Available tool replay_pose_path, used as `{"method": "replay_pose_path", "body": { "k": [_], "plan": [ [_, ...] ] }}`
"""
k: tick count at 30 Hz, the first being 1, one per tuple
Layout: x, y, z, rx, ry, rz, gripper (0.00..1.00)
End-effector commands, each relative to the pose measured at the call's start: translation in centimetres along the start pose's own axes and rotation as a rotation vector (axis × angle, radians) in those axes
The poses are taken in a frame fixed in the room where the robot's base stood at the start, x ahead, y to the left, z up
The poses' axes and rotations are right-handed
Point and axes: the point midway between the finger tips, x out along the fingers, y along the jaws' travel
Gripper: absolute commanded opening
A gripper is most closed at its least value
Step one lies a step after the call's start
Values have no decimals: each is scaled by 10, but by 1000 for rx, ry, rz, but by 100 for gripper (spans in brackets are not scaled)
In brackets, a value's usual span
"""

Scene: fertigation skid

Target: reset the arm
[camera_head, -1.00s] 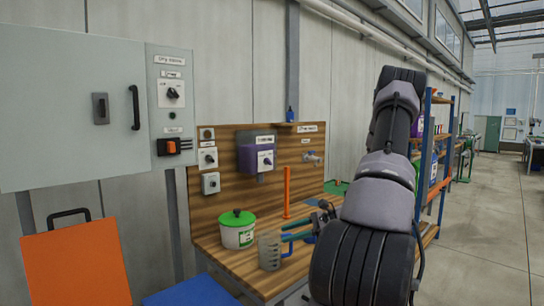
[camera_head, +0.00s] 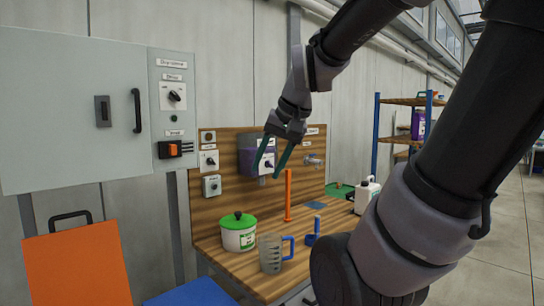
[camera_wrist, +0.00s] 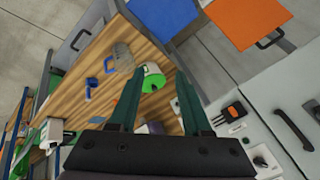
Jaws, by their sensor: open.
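My gripper (camera_head: 272,156) is open and empty, raised in front of the wooden back panel (camera_head: 222,186), with its fingers pointing down. In the head view its fingers overlap the purple control box (camera_head: 246,160). In the wrist view my gripper (camera_wrist: 155,95) shows two dark green fingers spread apart, with the white tub with a green lid (camera_wrist: 153,79) seen between them, well below. My arm reaches across the right side of the head view and hides part of the bench and shelf.
The wooden bench (camera_head: 262,261) holds a green-lidded tub (camera_head: 238,232), a measuring jug (camera_head: 270,253), a blue scoop (camera_head: 313,230), an orange upright tube (camera_head: 288,195) and a white canister (camera_head: 366,194). A grey cabinet (camera_head: 70,110) is at left; an orange board (camera_head: 77,265) stands below.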

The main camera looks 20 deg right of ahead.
Motion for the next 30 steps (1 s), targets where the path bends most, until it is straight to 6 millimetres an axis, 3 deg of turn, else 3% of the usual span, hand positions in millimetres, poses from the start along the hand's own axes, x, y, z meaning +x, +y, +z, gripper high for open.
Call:
{"method": "replay_pose_path", "body": {
  "k": [3,7,30],
  "plan": [
    [-21,-2,9,-71,76,-23,49],
    [-30,-2,12,-100,110,-32,49],
    [-31,-2,12,-102,113,-33,49]
  ]
}}
